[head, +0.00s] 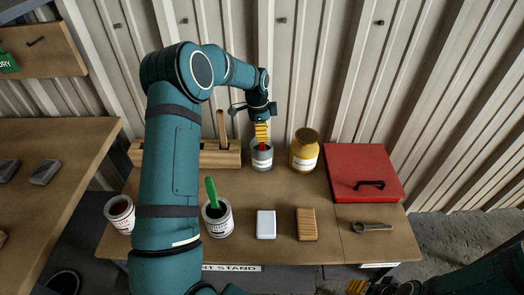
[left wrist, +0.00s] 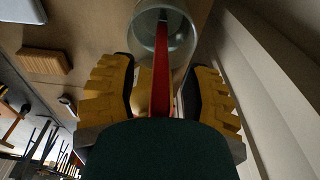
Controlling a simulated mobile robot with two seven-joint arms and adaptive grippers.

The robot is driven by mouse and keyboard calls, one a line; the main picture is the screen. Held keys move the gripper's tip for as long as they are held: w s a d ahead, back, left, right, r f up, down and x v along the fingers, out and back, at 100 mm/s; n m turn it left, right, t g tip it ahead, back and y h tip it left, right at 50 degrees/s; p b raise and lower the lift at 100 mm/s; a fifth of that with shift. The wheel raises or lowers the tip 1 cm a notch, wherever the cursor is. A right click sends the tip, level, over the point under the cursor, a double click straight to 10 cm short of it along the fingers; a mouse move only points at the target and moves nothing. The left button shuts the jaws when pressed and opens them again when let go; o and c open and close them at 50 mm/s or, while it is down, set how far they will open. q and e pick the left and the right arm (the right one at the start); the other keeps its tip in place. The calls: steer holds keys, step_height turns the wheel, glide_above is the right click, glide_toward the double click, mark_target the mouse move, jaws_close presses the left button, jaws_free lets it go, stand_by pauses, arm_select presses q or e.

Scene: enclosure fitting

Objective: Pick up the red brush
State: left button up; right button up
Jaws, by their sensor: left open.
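The red brush (head: 262,147) stands in a grey metal cup (head: 262,162) at the back middle of the bench. In the left wrist view, its long red handle (left wrist: 161,72) rises out of the cup (left wrist: 180,45). My left gripper (head: 262,131) is right above the cup, pointing down. In the left wrist view, its yellow fingers (left wrist: 160,95) are open, one on each side of the handle, with gaps between. The brush's lower end is hidden inside the cup. My right gripper (head: 357,288) only partly shows at the bottom edge; its jaws cannot be made out.
An amber jar (head: 304,151) stands close right of the cup, a wooden rack (head: 205,156) close left. A red toolbox (head: 350,160) is farther right.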

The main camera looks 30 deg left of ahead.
arm_select(q)
steer(key=shift+f, duration=0.2)
jaws_close()
steer(key=shift+r, duration=0.1)
